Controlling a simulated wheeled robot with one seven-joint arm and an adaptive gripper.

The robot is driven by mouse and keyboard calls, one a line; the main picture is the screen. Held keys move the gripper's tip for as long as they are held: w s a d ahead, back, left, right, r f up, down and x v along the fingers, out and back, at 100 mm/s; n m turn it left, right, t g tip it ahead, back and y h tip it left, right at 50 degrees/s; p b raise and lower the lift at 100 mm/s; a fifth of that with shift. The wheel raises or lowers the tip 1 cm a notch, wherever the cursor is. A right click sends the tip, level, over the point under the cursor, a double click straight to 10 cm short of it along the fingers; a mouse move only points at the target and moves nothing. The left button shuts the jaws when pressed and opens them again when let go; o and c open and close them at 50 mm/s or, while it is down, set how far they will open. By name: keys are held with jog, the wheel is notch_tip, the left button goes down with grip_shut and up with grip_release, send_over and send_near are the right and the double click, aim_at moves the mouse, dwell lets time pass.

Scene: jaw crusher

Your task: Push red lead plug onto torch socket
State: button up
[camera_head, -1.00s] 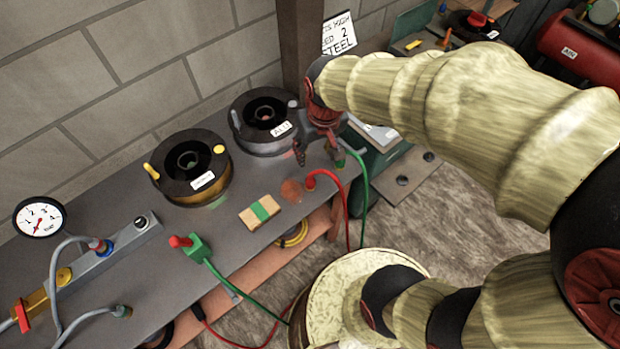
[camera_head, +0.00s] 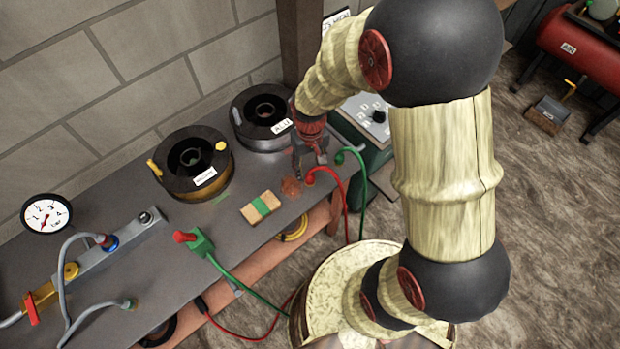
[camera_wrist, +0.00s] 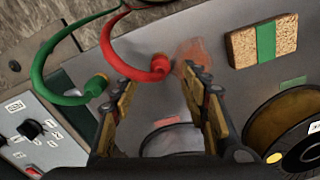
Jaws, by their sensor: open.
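The red lead (camera_head: 332,170) ends in a plug (camera_head: 310,180) at the bench's right front. In the wrist view, the red lead (camera_wrist: 128,68) curves to an orange-brass end (camera_wrist: 160,64). My gripper (camera_head: 310,166) points down over this end. In the wrist view my gripper (camera_wrist: 158,80) is open, its fingertips on either side of the red lead's end, with nothing visibly clamped. Whether they touch it I cannot tell. I cannot make out which part is the torch socket.
A green lead (camera_head: 362,190) ends just right of the red one, close to my gripper; its end also shows in the wrist view (camera_wrist: 98,84). A sponge-like block (camera_head: 254,208), a green clamp (camera_head: 201,242) and two spools stand leftward. A control box (camera_head: 368,118) stands right.

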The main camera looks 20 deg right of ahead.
aim_at(310, 174)
jog(key=shift+f, duration=0.75)
notch_tip(310, 174, down, 5)
jog(key=shift+f+b, duration=0.2)
jog(key=shift+b, duration=1.05)
jog(key=shift+c, duration=1.3)
jog(key=c, duration=0.7)
jog(key=shift+r, duration=0.1)
jog(key=shift+c, duration=0.3)
